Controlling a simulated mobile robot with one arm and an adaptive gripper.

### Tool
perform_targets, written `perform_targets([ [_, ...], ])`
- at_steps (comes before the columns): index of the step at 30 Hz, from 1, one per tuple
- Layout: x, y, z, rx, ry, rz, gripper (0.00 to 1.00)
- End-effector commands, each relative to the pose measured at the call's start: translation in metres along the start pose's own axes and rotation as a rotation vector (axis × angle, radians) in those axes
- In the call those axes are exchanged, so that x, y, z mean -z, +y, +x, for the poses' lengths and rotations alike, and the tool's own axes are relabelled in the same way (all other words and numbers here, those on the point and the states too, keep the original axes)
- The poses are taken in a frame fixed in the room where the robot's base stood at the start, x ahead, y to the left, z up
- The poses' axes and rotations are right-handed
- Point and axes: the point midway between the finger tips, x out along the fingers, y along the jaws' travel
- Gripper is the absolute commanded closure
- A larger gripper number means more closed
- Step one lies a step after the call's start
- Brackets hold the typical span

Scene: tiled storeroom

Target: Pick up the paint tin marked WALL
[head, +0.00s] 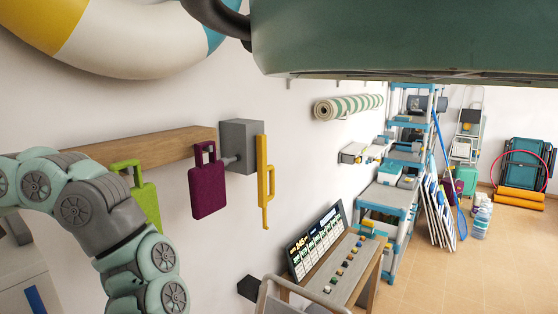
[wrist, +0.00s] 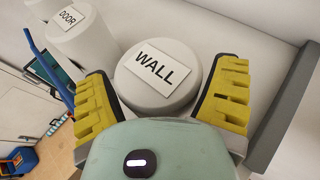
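The paint tin marked WALL (wrist: 158,88) shows in the wrist view as a pale round tin seen from above, with a white label on its lid. My gripper (wrist: 163,72) is open, its two yellow-padded fingers to the left and right of this tin in the picture. I cannot tell how far down the tin's sides the fingertips reach; no firm hold shows. A second pale tin, marked DOOR (wrist: 72,18), lies to the upper left, outside the fingers. In the head view my gripper and both marked tins are not visible.
A grey edge (wrist: 288,115) runs close to the right of the right finger. The head view shows a wall rail (head: 140,147) with coloured tags, a slanted panel desk (head: 345,270), shelving (head: 388,195) and open tiled floor (head: 500,270) at the right.

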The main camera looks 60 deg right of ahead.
Motion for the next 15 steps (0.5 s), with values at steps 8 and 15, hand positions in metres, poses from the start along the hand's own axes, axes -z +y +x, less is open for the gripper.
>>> perform_targets([
  [8, 0.0000, 0.0000, -0.0001, 0.000, 0.000, 0.001, 0.45],
  [15, -0.0002, 0.0000, -0.0002, 0.000, 0.000, 0.001, 0.69],
])
